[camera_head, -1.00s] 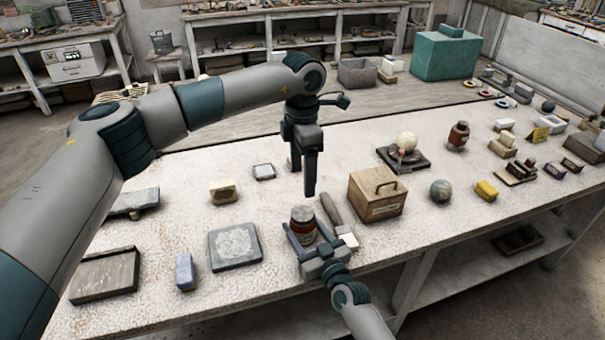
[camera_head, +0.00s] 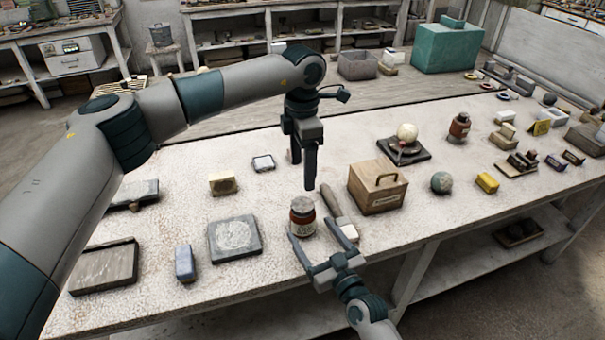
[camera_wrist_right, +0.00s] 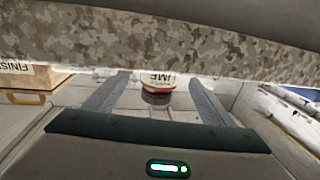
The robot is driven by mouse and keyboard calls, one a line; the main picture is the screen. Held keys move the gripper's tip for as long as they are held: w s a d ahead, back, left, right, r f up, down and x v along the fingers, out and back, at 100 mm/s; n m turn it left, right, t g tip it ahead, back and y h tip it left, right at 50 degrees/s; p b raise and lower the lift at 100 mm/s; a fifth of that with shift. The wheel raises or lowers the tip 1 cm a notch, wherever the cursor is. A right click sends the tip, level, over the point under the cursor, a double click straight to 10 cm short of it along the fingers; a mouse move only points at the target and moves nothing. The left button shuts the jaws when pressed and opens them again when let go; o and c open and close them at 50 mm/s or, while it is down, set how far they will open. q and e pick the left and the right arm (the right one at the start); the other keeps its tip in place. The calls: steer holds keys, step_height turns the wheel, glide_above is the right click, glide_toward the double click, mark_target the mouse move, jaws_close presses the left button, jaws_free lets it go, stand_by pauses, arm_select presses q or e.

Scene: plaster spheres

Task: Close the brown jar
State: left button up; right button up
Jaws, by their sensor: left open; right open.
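A brown jar (camera_head: 303,223) with a pale label stands upright near the table's front edge. A grey-brown lid (camera_head: 302,203) sits on top of it; how tightly it fits cannot be told. My left gripper (camera_head: 302,176) points down just above the lid, open and empty. My right gripper (camera_head: 311,231) is open, low in front of the jar, with its fingers pointing toward the jar and apart from it. In the right wrist view, part of the jar's label (camera_wrist_right: 157,79) shows between the two fingers; much of the jar is hidden there.
A brush-like tool with a pale end (camera_head: 347,232) lies just right of the jar. A wooden box (camera_head: 378,190) stands further right. A grey slab (camera_head: 234,240) and a blue block (camera_head: 185,263) lie to the left. Another brown jar (camera_head: 459,127) stands further back.

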steer(key=b+v, duration=0.2)
steer(key=v, duration=0.9)
steer(key=shift+s, duration=0.15)
steer(key=shift+d, duration=0.1)
